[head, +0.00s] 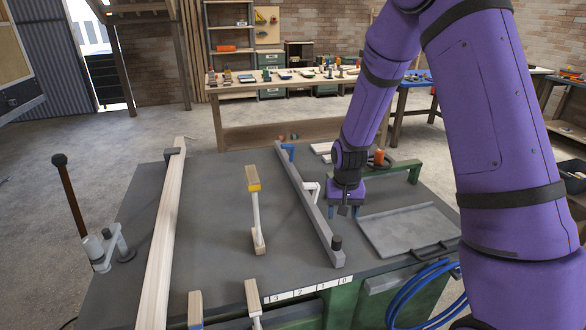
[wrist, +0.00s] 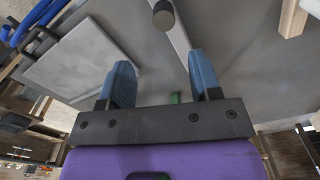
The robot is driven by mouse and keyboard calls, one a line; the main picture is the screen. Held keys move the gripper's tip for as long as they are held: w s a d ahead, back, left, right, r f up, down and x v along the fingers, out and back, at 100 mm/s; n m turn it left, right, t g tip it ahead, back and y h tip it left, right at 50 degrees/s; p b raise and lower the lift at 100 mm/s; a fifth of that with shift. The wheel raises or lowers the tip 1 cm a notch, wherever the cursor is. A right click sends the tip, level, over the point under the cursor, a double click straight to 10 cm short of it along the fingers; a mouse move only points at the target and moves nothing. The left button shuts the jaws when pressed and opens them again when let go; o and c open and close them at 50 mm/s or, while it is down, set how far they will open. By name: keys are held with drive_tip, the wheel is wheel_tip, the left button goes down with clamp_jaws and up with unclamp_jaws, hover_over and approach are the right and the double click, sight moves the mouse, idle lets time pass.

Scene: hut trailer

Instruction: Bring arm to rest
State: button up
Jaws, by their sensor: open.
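My purple arm comes in from the right in the head view. My gripper (head: 344,211) points down above the dark grey bench top (head: 215,190), between a long grey bar (head: 310,208) and a flat grey tray (head: 405,228). In the wrist view its two blue fingers (wrist: 163,85) are apart, with nothing between them. The grey bar and the tray (wrist: 85,65) also show there.
A long pale wood plank (head: 166,235) lies along the bench's left side. A white lever with a yellow-banded wooden block (head: 253,185) stands mid-bench. A green rail (head: 400,167) with an orange item (head: 379,156) is behind the tray. Blue hose (head: 425,290) hangs at the front.

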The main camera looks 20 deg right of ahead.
drive_tip(key=s+r+n+t, duration=0.1)
drive_tip(key=s+r, duration=0.3)
drive_tip(key=r, duration=0.6)
drive_tip(key=s+r+n+t, duration=0.1)
drive_tip(key=s+r, duration=0.3)
drive_tip(key=r, duration=0.7)
drive_tip(key=s+r+t, duration=0.1)
drive_tip(key=s+r, duration=0.4)
drive_tip(key=s, duration=0.4)
drive_tip(key=s+r+n+t, duration=0.1)
drive_tip(key=s+r+t, duration=0.1)
drive_tip(key=s+r, duration=0.4)
drive_tip(key=s+a, duration=0.1)
drive_tip(key=s, duration=0.3)
drive_tip(key=shift+n, duration=0.3)
